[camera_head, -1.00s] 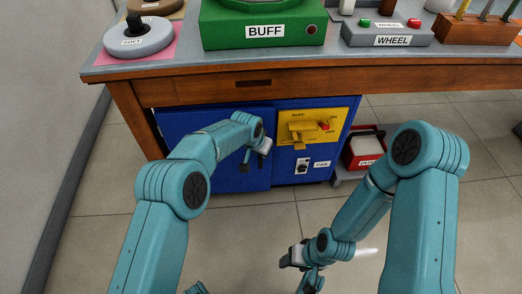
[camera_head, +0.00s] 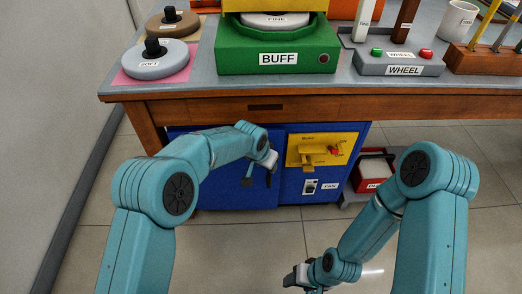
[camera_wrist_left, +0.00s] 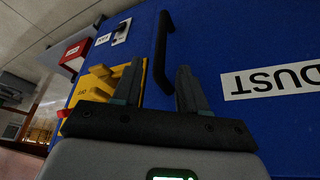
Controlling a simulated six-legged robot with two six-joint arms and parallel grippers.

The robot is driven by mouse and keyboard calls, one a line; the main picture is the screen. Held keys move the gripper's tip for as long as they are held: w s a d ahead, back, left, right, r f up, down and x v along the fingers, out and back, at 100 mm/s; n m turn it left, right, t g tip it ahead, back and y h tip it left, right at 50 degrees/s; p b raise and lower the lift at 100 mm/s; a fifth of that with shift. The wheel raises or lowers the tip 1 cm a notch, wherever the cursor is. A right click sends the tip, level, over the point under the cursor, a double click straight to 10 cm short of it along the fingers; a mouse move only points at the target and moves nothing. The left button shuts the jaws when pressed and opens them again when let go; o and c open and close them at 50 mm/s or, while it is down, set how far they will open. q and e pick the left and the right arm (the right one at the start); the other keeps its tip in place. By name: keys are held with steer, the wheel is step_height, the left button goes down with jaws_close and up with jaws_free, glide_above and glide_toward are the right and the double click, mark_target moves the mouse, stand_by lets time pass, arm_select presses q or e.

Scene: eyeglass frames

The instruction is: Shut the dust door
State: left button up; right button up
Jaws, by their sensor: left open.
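The dust door is the blue left panel (camera_head: 225,192) of the cabinet under the bench. In the left wrist view its blue face (camera_wrist_left: 225,40) carries an upside-down DUST label (camera_wrist_left: 275,80) and a black bar handle (camera_wrist_left: 162,45). It looks nearly flush with the cabinet front; I cannot tell whether a small gap remains. My left gripper (camera_head: 260,172) is at the door's right side, beside the handle. In the left wrist view its two fingers (camera_wrist_left: 158,88) are apart, with the lower handle end showing between them. My right gripper (camera_head: 297,277) hangs low over the floor, its fingers unclear.
Right of the door is a yellow panel (camera_head: 321,150) with a lever and red knob, above a FAN switch (camera_head: 311,187). The bench top overhangs, holding the green BUFF machine (camera_head: 275,50). The floor in front is clear.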

arm_select(q)
steer(key=p+v, duration=0.2)
steer(key=v, duration=0.7)
steer(key=shift+r, duration=0.15)
steer(key=s+a+f+n+g+h, duration=0.1)
steer(key=s+a+f+n, duration=0.1)
steer(key=s+a+f, duration=0.4)
steer(key=s+a+f+n+g, duration=0.1)
steer(key=s+a+f+n, duration=0.15)
steer(key=s+f, duration=0.45)
steer(key=s+a+f+n+g, duration=0.1)
steer(key=s+a+f+n, duration=0.25)
steer(key=s, duration=0.55)
steer(key=s+a+f+n, duration=0.2)
steer(key=s+a+f, duration=0.2)
steer(key=s, duration=0.4)
step_height(320, 180, up, 28)
steer(key=p, duration=2.8)
steer(key=shift+w+m, duration=0.25)
steer(key=shift+m, duration=0.05)
steer(key=shift+f, duration=0.1)
